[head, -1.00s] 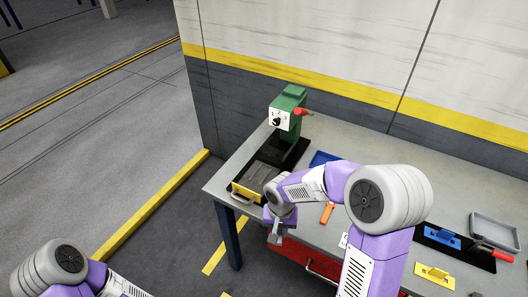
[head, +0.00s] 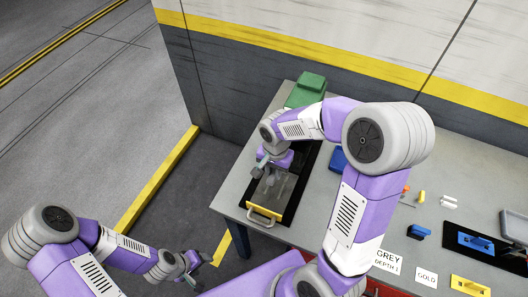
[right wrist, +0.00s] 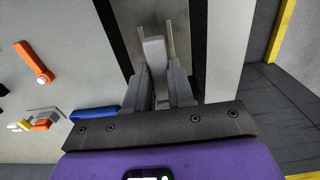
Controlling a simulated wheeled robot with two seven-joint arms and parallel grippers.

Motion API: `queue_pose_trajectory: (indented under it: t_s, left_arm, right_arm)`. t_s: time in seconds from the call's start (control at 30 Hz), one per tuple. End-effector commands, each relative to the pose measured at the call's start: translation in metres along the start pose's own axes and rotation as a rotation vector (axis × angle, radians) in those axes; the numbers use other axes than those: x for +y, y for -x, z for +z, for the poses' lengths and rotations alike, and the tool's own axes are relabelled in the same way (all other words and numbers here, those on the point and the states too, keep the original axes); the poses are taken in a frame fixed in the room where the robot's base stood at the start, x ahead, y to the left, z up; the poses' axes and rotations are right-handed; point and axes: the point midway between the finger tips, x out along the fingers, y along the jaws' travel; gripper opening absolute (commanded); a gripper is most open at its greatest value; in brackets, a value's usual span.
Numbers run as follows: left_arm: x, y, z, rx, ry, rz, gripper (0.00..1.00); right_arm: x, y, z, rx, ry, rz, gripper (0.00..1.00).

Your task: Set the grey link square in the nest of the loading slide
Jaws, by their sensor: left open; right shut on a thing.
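The loading slide (head: 291,190) lies at the left end of the bench, a dark base with a grey bed and a yellow front with a handle (head: 264,213). My right gripper (head: 264,169) is over the slide's bed, pointing down. In the right wrist view its fingers (right wrist: 163,88) are shut on the grey link (right wrist: 154,52), a pale grey bar reaching out beyond the fingertips between two thin upright edges. I cannot tell whether the link touches the nest; the arm hides much of it. My left gripper (head: 196,263) is open and empty, off the bench at lower left.
A green machine (head: 306,89) stands behind the slide, partly hidden by my right arm. A blue bin (head: 338,160) is right of the slide. Cards reading GREY DEPTH (head: 388,262) and GOLD (head: 426,277), small parts and a grey tray (head: 514,225) are further right. Floor left of the bench is clear.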

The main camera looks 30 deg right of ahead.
Motion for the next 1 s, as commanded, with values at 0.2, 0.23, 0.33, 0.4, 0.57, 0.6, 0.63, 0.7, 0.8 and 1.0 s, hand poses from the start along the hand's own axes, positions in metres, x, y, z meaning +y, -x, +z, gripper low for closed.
queue_pose_trajectory:
  t_s: [0.2,0.23,0.33,0.4,0.57,0.6,0.63,0.7,0.8,1.0]
  left_arm:
    - [-0.002,-0.005,0.001,-0.002,0.001,0.000,0.60]
    - [-0.003,-0.006,0.001,-0.002,0.001,0.000,0.60]
    - [-0.005,-0.012,0.000,-0.002,0.001,0.000,0.60]
    - [-0.007,-0.017,0.000,-0.002,0.001,0.000,0.60]
    - [-0.011,-0.029,-0.001,-0.002,0.001,0.000,0.60]
    - [-0.012,-0.032,-0.001,-0.002,0.001,0.000,0.60]
    - [-0.013,-0.034,-0.001,-0.002,0.001,0.000,0.60]
    - [-0.015,-0.039,-0.001,-0.002,0.001,0.000,0.60]
    - [-0.018,-0.046,-0.001,-0.001,0.001,0.000,0.60]
    - [-0.024,-0.063,-0.002,-0.002,0.001,0.000,0.60]
  right_arm:
    - [0.000,-0.007,0.000,0.000,0.000,0.000,0.00]
    - [0.000,-0.009,0.000,0.000,0.000,0.000,0.00]
    - [0.000,-0.016,0.000,0.000,0.000,0.000,0.00]
    - [0.000,-0.023,0.000,0.000,0.000,0.001,0.00]
    - [0.000,-0.039,0.000,0.000,0.001,0.000,0.00]
    - [0.000,-0.043,0.000,0.000,0.001,0.000,0.00]
    - [0.000,-0.046,0.000,0.000,0.001,0.000,0.00]
    - [0.000,-0.053,0.000,0.000,0.001,0.000,0.00]
    - [0.000,-0.063,0.000,0.000,0.002,0.000,0.00]
    - [0.000,-0.083,0.000,0.000,0.001,0.000,0.00]
